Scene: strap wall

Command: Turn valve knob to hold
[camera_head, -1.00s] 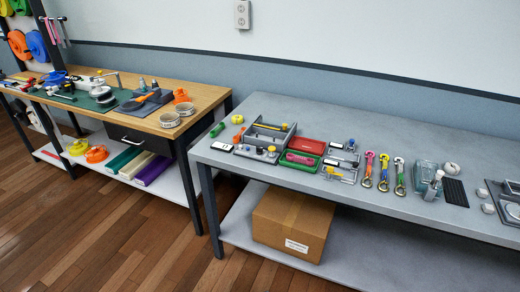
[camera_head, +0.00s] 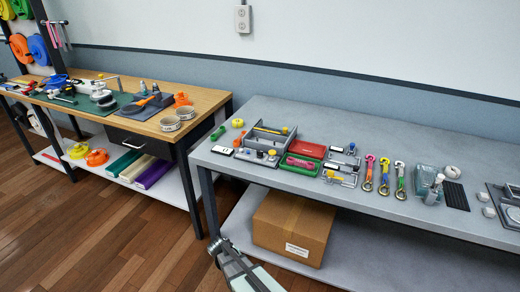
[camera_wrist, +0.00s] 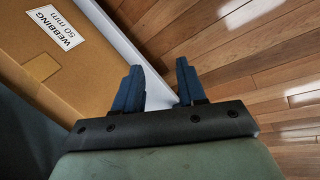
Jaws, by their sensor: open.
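I cannot tell for sure which part is the valve knob. A metal fixture with an upright post (camera_head: 434,190) stands further right. My gripper (camera_head: 217,247) is at the lower middle of the head view, below the bench top and left of the cardboard box. In the wrist view its two blue fingers (camera_wrist: 159,82) are apart with nothing between them.
The cardboard box (camera_head: 292,227), labelled webbing 50 mm, stands on the lower shelf (camera_head: 400,262) close to my gripper. The grey bench (camera_head: 420,130) has a leg (camera_head: 207,195) near it. A wooden bench (camera_head: 215,95) stands left. The floor between is clear.

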